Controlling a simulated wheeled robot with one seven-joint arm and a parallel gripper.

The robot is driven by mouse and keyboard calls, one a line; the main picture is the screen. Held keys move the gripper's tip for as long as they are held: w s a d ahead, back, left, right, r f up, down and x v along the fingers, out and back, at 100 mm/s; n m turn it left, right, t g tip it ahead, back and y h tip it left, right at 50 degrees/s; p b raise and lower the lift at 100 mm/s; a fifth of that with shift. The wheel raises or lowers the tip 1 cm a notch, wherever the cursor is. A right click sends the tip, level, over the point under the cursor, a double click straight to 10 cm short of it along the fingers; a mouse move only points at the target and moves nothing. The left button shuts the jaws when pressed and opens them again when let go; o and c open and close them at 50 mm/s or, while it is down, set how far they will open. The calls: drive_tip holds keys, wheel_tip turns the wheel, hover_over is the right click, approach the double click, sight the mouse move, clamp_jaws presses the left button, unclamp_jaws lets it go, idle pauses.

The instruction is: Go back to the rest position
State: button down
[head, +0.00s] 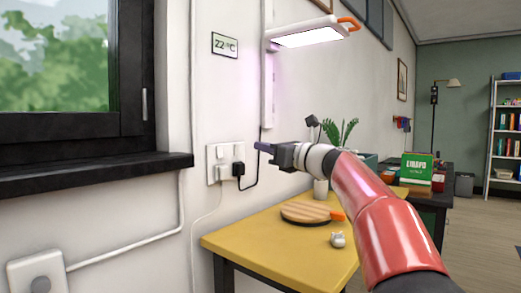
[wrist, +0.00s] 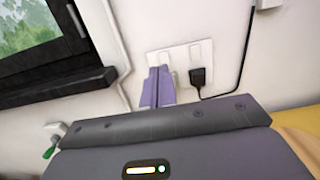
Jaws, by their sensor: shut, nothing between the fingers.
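My gripper (head: 259,146) is shut and empty. It is held out level in front of the white wall, above the yellow table, at the end of my red arm. In the wrist view its closed purple-grey fingers (wrist: 158,88) overlap the left part of the wall socket plate (wrist: 180,56). In the head view the socket plate (head: 213,172) is behind and to the left of the gripper, with a black plug (head: 238,169) in its right side. I cannot tell the exact gap between the fingertips and the wall.
The yellow table (head: 245,240) bears a round wooden board (head: 306,212) and a small pale object (head: 338,240). A lit lamp (head: 308,36) hangs on the wall above the gripper. A dark window sill (head: 90,175) juts out at left. Open floor (head: 480,235) lies at right.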

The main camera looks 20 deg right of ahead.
drive_tip(key=s+a+f+n+g+h, duration=0.3)
drive_tip(key=s+a+f+n, duration=0.35)
drive_tip(key=s+f, duration=0.2)
drive_tip(key=s+a+f+n+g+h, duration=0.25)
drive_tip(key=s+a+f+n, duration=0.25)
drive_tip(key=s+f+n, duration=0.3)
drive_tip(key=s+d+f+n+g+h, duration=0.2)
drive_tip(key=s+d+f+n+h, duration=0.1)
drive_tip(key=s+f+n, duration=0.4)
drive_tip(key=s+d+f+n+g+h, duration=0.2)
drive_tip(key=s+f+n, duration=0.5)
drive_tip(key=s+f, duration=0.6)
drive_tip(key=shift+s+d+f+h, duration=0.4)
drive_tip(key=shift+s+d, duration=0.25)
drive_tip(key=shift+s, duration=0.4)
